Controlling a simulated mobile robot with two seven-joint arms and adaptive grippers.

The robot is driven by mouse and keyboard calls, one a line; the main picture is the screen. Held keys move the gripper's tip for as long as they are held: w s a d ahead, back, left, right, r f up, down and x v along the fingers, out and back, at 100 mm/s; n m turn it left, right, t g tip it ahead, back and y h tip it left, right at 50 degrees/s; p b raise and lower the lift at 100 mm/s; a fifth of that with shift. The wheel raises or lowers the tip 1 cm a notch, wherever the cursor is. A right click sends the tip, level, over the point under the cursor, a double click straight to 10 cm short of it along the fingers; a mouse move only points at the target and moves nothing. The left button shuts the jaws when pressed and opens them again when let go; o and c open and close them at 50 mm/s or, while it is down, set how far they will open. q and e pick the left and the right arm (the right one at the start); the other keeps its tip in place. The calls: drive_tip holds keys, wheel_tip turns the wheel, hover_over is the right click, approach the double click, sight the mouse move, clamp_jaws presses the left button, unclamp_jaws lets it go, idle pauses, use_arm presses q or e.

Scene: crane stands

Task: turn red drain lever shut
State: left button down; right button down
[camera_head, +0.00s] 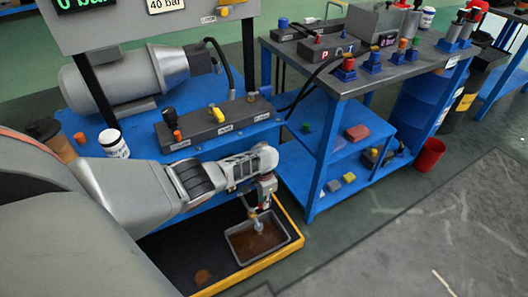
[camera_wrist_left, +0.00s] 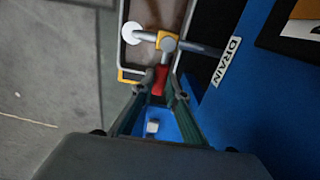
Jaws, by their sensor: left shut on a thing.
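The red drain lever (camera_wrist_left: 159,80) shows in the left wrist view, between the fingertips of my left gripper (camera_wrist_left: 158,86). The gripper is shut on it. The lever sits by a metal valve (camera_wrist_left: 167,43) with a yellowish body on a pipe from the blue stand. A label reading DRAIN (camera_wrist_left: 228,62) is on the blue surface beside the pipe. In the head view my left gripper (camera_head: 266,187) reaches down at the stand's front edge, and the lever is mostly hidden there. My right gripper is not in view.
A grey tray (camera_head: 229,247) with brown liquid stands under the valve in a black, yellow-edged basin (camera_head: 270,262). A control block (camera_head: 215,122) with knobs and a motor (camera_head: 115,80) are on the blue stand. A second blue bench (camera_head: 318,165) stands right. Floor at lower right is clear.

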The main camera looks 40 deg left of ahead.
use_arm(q)
drive_tip(key=shift+f, duration=0.15)
drive_tip(key=c, duration=2)
unclamp_jaws()
drive_tip(key=shift+r, duration=0.2)
drive_tip(key=shift+r, duration=5.85)
